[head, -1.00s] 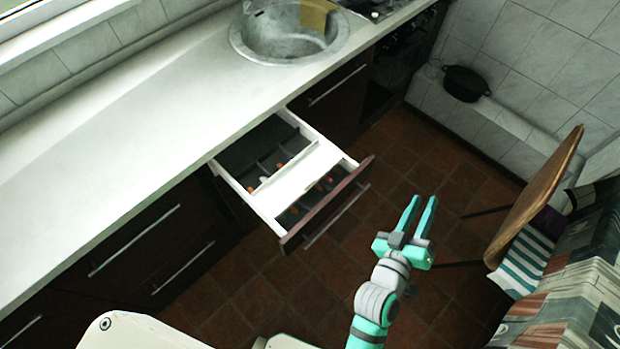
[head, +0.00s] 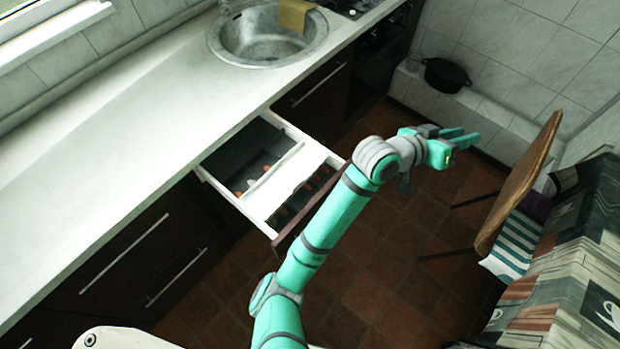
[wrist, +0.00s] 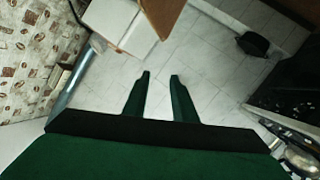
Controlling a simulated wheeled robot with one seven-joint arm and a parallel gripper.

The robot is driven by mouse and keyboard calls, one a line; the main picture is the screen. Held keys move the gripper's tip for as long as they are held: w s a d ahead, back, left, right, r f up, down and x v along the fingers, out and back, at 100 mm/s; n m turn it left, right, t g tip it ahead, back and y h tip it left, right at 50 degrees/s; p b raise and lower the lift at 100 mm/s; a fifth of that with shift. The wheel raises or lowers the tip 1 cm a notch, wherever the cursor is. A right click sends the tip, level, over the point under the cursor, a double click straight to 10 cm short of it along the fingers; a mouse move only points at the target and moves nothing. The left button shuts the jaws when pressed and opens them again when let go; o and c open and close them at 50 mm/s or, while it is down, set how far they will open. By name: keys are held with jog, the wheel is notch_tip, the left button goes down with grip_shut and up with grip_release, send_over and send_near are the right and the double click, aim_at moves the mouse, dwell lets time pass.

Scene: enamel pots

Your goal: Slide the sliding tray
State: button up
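The sliding tray (head: 296,174) is a white panel lying across the open drawer (head: 240,207) in the head view. Dark compartments with small orange-brown items show on both sides of it. My arm passes in front of the drawer's right end and hides part of its dark front. My gripper (head: 467,139) is beyond the drawer to the right, over the floor near the tiled wall, apart from the tray. Its two fingers are spread with nothing between them. In the wrist view the fingers (wrist: 158,95) also stand apart and empty, and the tray is not seen.
A white counter (head: 130,140) with a round sink (head: 268,40) runs along the left. A black pot (head: 446,75) sits on the tiled ledge at the back. A wooden tabletop or board (head: 518,185) and a patterned cloth (head: 570,270) stand at the right.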

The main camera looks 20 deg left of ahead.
jog(key=a+f+m+g+y, duration=0.25)
jog(key=a+f+g, duration=0.2)
jog(key=a, duration=0.25)
jog(key=n+g+y, duration=0.2)
jog(key=g+y, duration=0.4)
jog(key=y, duration=0.4)
send_over(298, 183)
notch_tip(298, 183, down, 8)
jog(key=shift+t+h, duration=0.25)
notch_tip(298, 183, down, 10)
jog(key=shift+f, duration=0.1)
grip_shut()
